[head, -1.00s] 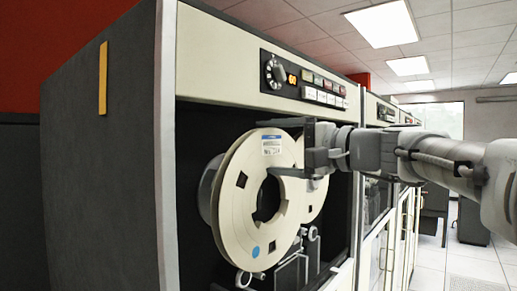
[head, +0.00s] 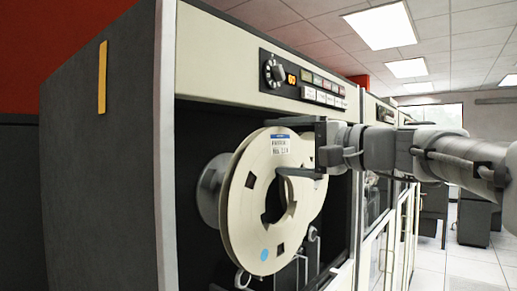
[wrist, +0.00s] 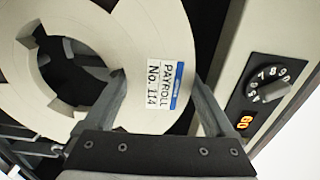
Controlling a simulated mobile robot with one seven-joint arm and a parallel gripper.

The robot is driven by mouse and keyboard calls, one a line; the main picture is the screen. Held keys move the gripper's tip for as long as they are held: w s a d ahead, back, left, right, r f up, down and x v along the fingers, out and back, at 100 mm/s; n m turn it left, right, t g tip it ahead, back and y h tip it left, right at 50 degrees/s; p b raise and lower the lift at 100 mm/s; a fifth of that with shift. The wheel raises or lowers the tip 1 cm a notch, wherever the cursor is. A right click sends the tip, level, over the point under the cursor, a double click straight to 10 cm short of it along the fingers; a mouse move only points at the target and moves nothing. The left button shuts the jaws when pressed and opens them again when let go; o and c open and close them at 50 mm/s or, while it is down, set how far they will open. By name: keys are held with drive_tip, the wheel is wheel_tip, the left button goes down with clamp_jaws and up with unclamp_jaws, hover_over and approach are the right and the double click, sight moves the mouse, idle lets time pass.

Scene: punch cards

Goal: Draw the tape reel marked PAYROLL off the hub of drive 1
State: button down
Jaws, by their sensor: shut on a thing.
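The cream PAYROLL reel (head: 240,222), with its white label reading PAYROLL No. 114 and a blue dot, stands upright at the front of the drive (head: 225,60) in the head view. My gripper (head: 277,147) is shut on the upper part of the reel, one finger over the top rim and one at the central opening. In the wrist view the reel (wrist: 60,15) lies between my two fingers (wrist: 163,84), the label between them. The grey round hub (head: 208,190) shows behind and left of the reel, with the reel standing out from it.
A second cream reel (head: 316,200) is partly hidden behind the first. Tape guides (head: 300,262) sit below. The knob and button panel (head: 303,80) is above, close to my gripper. More cabinets (head: 385,225) stand right; open floor (head: 470,268) lies beyond.

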drive_tip(key=b+v, duration=0.1)
drive_tip(key=v, duration=0.9)
drive_tip(key=shift+b, duration=0.3)
drive_tip(key=shift+s, duration=0.1)
idle(0.3)
